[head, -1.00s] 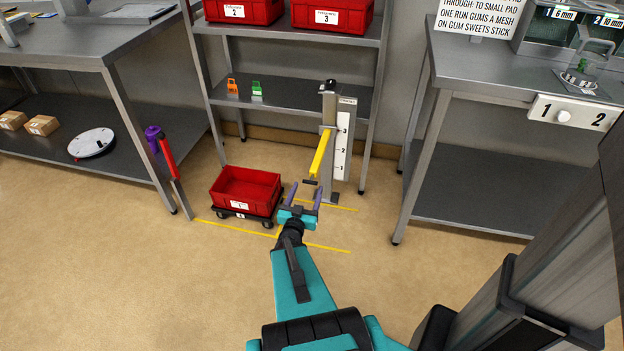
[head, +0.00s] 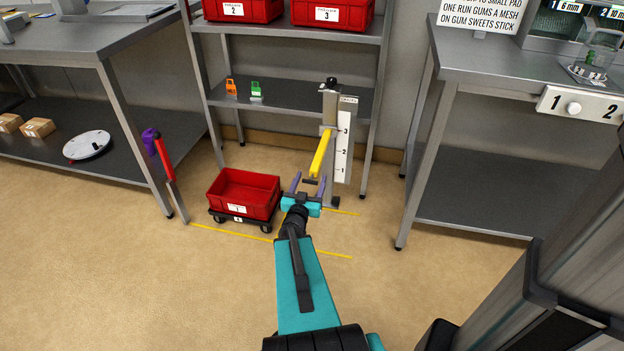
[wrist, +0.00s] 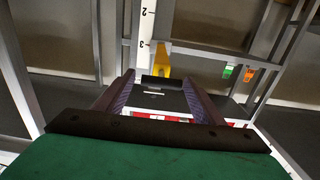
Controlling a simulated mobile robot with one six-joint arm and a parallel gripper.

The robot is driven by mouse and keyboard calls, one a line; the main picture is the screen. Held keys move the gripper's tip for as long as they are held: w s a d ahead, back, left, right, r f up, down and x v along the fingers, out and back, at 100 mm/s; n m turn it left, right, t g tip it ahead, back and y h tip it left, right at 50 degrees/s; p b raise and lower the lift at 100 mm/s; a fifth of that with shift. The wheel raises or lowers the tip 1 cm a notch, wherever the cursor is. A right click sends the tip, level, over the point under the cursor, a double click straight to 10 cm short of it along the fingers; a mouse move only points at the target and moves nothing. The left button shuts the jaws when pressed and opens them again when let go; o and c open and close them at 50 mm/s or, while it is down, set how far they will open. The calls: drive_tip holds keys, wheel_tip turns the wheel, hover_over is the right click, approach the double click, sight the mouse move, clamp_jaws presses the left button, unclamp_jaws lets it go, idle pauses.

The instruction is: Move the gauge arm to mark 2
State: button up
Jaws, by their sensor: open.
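The gauge stands on the floor before the shelf, with a grey post and a white scale (head: 343,150) marked 1, 2 and 3 upward. Its yellow gauge arm (head: 319,155) juts toward me from the post, its post end about level with mark 3. A dark bar (wrist: 158,82) sits at the near end of the yellow arm (wrist: 162,63). My gripper (head: 308,185) is open at that near end. In the wrist view, which shows the scale (wrist: 146,25) upside down, the dark bar appears between my fingers (wrist: 158,80). I cannot tell whether they touch it.
A red bin (head: 243,193) on a wheeled dolly stands left of my gripper. A shelf (head: 290,97) with orange and green clips is behind the gauge. Workbenches stand left (head: 60,47) and right (head: 480,65). The floor in front is clear, with yellow lines.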

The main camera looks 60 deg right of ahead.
sight(313, 173)
drive_tip(key=shift+w+d+f+b, duration=0.15)
drive_tip(key=shift+d+b, duration=0.45)
drive_tip(key=shift+b, duration=0.2)
drive_tip(key=shift+b+x, duration=0.6)
drive_tip(key=shift+x, duration=0.7)
